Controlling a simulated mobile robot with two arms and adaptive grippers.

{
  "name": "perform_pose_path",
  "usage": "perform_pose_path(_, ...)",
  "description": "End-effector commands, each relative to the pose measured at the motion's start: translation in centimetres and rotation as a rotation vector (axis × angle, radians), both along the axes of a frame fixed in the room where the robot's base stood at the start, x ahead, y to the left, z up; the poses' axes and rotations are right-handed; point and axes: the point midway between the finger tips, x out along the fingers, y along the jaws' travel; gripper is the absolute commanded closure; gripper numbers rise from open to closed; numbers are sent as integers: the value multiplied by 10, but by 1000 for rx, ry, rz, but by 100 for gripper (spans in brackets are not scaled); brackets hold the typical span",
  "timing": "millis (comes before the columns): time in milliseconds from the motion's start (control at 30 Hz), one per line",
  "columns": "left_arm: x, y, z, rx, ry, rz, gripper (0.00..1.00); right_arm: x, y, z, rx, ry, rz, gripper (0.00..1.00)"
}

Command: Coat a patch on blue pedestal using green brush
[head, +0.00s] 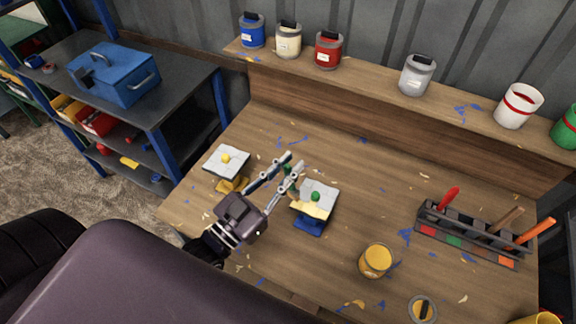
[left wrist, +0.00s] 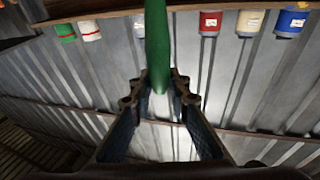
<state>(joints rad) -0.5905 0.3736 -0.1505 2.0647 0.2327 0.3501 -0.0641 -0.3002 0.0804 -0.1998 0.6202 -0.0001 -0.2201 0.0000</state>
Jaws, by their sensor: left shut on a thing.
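My left gripper (head: 289,162) is shut on the green brush (left wrist: 157,45). In the left wrist view its green handle runs up from between the fingertips (left wrist: 158,82). In the head view the fingers hide most of the brush, and I cannot see its bristles. The blue pedestal (head: 309,227) stands just right of the gripper. It bears a tilted pale panel (head: 325,188) with a yellowish lower part and a green spot (head: 315,196). I cannot tell whether the brush touches the panel. My right gripper is not in view.
A yellow pedestal (head: 232,187) with a pale panel (head: 227,161) stands left of the gripper. An open yellow can (head: 375,260) and a brush rack (head: 470,236) are to the right. Paint cans line the back shelf (head: 375,83). The table's middle is mostly clear, with scattered flakes.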

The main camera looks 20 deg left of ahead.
Motion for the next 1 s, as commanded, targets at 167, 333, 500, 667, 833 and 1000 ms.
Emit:
perform_pose_path(167, 0, 0, 22, -1, -2, 0, 100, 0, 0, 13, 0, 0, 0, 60)
perform_pose_path(333, 0, 0, 27, 0, -1, 1, 100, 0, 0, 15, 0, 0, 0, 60)
perform_pose_path(500, 0, 0, 26, 0, -1, 1, 100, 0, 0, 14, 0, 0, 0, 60)
perform_pose_path(667, 0, 0, 26, -6, -1, 37, 100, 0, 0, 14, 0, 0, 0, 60)
perform_pose_path(833, 0, 0, 27, -8, -2, 127, 100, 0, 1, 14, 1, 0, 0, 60)
perform_pose_path(1000, 0, 0, 26, -7, -1, 212, 100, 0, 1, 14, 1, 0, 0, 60)
